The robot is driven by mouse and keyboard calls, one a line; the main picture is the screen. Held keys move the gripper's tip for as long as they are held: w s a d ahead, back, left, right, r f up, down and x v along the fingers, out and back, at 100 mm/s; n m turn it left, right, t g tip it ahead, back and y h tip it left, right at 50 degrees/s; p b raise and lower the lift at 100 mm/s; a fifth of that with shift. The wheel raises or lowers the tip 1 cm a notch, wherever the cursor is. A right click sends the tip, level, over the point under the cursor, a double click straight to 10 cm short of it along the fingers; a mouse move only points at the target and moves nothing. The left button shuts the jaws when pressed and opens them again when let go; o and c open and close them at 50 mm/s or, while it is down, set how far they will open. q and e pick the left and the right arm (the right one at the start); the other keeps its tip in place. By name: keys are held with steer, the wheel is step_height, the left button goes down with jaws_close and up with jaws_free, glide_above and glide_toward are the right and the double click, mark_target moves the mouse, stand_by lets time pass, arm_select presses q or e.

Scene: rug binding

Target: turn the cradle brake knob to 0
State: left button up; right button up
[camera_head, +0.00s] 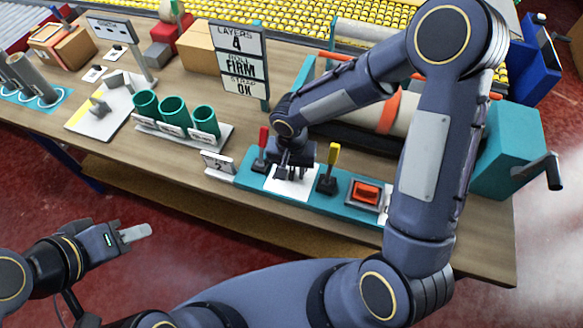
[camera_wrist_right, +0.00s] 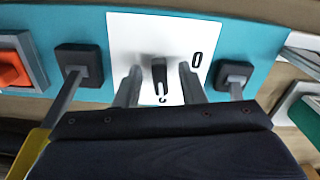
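The brake knob (camera_wrist_right: 160,72) is a small dark grip on a white plate (camera_wrist_right: 144,32) set in a teal panel. In the right wrist view its long side runs up and down the picture. A printed 0 (camera_wrist_right: 196,60) lies to its right. My right gripper (camera_wrist_right: 160,84) is open, with one finger on each side of the knob and a visible gap to each. In the head view my right gripper (camera_head: 291,174) points down over the white plate (camera_head: 294,187) and hides the knob. My left gripper (camera_head: 136,233) is off the table's front edge, its opening unclear.
A red-handled lever (camera_head: 262,148) and a yellow-handled lever (camera_head: 329,168) stand close on either side of the right gripper. A red rocker switch (camera_head: 366,193) is further right. A sign (camera_head: 240,62) reads LAYERS 4, FIRM, OK. Green cups (camera_head: 174,110) stand left.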

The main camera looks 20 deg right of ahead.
jaws_close()
steer(key=shift+n, duration=0.4)
steer(key=n+b, duration=0.1)
steer(key=n, duration=0.2)
steer(key=shift+d+f+b, duration=0.1)
steer(key=shift+b, duration=0.3)
steer(key=n+b, duration=0.1)
steer(key=n, duration=0.3)
steer(key=shift+d, duration=0.15)
steer(key=n, duration=0.6)
steer(key=shift+d, duration=0.1)
steer(key=n, duration=0.5)
steer(key=shift+w+n, duration=0.2)
steer(key=shift+n, duration=0.5)
